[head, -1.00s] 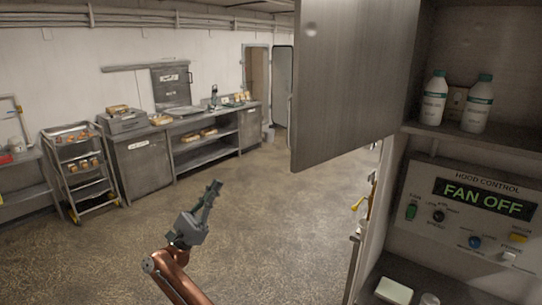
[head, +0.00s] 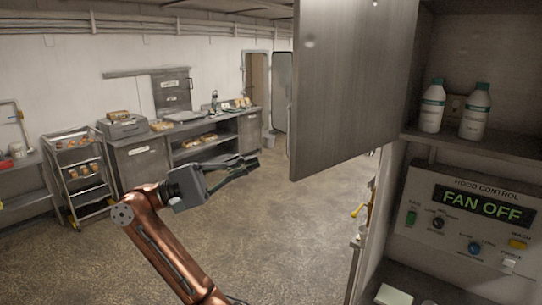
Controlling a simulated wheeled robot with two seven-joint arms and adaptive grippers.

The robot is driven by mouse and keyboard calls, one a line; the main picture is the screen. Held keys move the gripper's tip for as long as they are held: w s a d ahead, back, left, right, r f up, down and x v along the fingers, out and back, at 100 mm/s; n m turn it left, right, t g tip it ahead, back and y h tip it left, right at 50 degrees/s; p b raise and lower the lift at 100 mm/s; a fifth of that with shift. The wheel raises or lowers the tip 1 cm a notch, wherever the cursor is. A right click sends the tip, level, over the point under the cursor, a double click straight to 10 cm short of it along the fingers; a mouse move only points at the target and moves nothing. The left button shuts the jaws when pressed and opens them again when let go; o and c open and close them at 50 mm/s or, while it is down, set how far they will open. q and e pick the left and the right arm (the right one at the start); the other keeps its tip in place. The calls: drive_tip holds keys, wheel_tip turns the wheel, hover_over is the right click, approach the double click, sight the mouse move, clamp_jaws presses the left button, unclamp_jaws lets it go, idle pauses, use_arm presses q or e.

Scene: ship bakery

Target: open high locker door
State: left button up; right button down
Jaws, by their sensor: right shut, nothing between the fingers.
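The high locker door (head: 345,85) is a grey metal panel in the upper right of the head view. It stands swung open, its free edge toward the left and its hinge side by the locker (head: 470,50). The locker's inside shows, with two white bottles with green caps (head: 432,107) on its shelf. My right gripper (head: 250,164) is on a copper-coloured arm, left of the door's lower free edge. It is shut and empty, and appears apart from the door. My left gripper is out of view.
A hood control panel (head: 465,215) reading FAN OFF sits below the locker shelf. A wheeled rack (head: 82,175) and steel counters (head: 145,165) line the far wall. The floor (head: 290,240) between is clear.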

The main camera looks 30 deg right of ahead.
drive_tip(key=s+d+r+p, duration=0.1)
drive_tip(key=s+d+r, duration=0.1)
drive_tip(key=s+d, duration=0.1)
drive_tip(key=shift+s+d+r, duration=0.25)
drive_tip(key=shift+s+d, duration=0.1)
drive_tip(key=shift+s, duration=0.25)
drive_tip(key=shift+a, duration=0.1)
